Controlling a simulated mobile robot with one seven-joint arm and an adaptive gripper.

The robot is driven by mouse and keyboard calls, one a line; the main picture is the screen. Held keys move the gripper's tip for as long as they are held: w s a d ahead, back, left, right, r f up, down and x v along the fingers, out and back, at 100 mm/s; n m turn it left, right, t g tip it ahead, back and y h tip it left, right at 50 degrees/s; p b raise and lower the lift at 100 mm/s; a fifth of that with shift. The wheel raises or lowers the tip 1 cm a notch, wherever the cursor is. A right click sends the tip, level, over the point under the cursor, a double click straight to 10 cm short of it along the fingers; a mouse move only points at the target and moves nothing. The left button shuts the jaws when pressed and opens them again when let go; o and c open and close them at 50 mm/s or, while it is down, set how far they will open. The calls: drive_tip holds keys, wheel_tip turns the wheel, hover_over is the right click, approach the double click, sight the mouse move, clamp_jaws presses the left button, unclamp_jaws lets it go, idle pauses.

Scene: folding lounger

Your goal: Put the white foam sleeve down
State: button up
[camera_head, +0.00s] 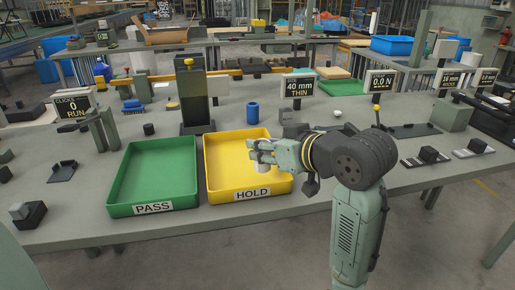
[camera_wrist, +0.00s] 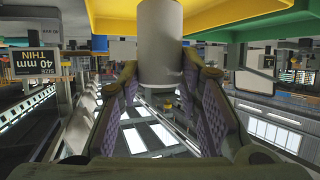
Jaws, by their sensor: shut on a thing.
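The white foam sleeve (camera_wrist: 161,42) is a plain pale cylinder between the two finger pads in the wrist view. My gripper (camera_wrist: 160,78) is shut on it, with one finger on each side. In the head view my gripper (camera_head: 261,152) is over the yellow HOLD tray (camera_head: 222,153), towards its right side. There the sleeve is small and mostly hidden by the fingers. I cannot tell whether its lower end touches the tray floor. The yellow tray also shows at the top of the wrist view (camera_wrist: 205,18).
The green PASS tray (camera_head: 151,170) stands left of the yellow tray and looks empty. A blue cylinder (camera_head: 252,113) stands behind the yellow tray. The 40 mm THIN sign (camera_head: 298,87) is behind and to the right. The yellow tray's left part is clear.

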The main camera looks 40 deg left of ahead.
drive_tip(key=shift+w+a+f+p, duration=0.25)
drive_tip(key=shift+w+a+f, duration=0.6)
drive_tip(key=shift+a+f, duration=0.2)
drive_tip(key=shift+w+a+f+p, duration=0.25)
drive_tip(key=shift+w+a+f, duration=0.55)
drive_tip(key=shift+a+f, duration=0.2)
drive_tip(key=shift+f, duration=0.1)
drive_tip(key=o, duration=1)
